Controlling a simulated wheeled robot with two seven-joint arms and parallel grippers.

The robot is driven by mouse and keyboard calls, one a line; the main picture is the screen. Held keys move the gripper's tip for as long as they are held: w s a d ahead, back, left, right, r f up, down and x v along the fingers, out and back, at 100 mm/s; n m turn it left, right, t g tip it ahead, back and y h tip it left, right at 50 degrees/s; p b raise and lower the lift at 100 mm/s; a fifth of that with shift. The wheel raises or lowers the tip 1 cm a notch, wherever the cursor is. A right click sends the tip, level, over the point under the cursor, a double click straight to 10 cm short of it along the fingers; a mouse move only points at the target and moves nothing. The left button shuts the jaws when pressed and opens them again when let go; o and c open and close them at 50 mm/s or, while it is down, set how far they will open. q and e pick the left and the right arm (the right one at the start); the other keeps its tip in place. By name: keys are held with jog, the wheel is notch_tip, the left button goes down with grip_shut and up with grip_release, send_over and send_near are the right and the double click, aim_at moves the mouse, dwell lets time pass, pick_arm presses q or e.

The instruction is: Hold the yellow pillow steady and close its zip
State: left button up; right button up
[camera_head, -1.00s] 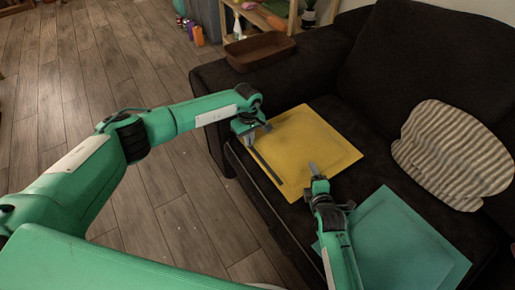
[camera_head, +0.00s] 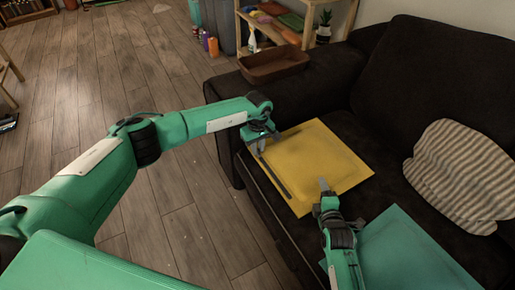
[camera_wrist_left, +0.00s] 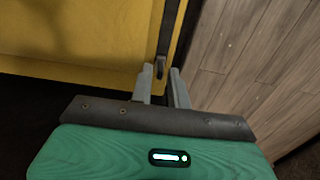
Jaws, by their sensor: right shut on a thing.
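The yellow pillow (camera_head: 316,158) lies flat on the dark sofa seat. Its dark zip strip (camera_head: 274,180) runs along the edge facing the floor. My left gripper (camera_head: 257,148) is at the far-left corner of the pillow, at one end of the zip. In the left wrist view, its two fingers (camera_wrist_left: 161,72) are apart, with a small dark zip pull (camera_wrist_left: 161,66) between or just beyond their tips. My right gripper (camera_head: 323,185) is shut on the near edge of the yellow pillow; the exact contact is small to see.
A teal pillow (camera_head: 405,255) lies close by, partly behind my right arm. A striped cushion (camera_head: 462,178) leans on the sofa back. A brown tray (camera_head: 274,64) sits on the armrest (camera_head: 235,88). Wooden floor (camera_head: 180,210) lies open at the left.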

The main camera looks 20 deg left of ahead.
aim_at(258, 148)
pick_arm(q)
notch_tip(258, 148, up, 11)
pick_arm(e)
jog(key=shift+d+f, duration=0.15)
dwell(0.4)
jog(key=o, duration=1.3)
jog(key=shift+s, duration=0.1)
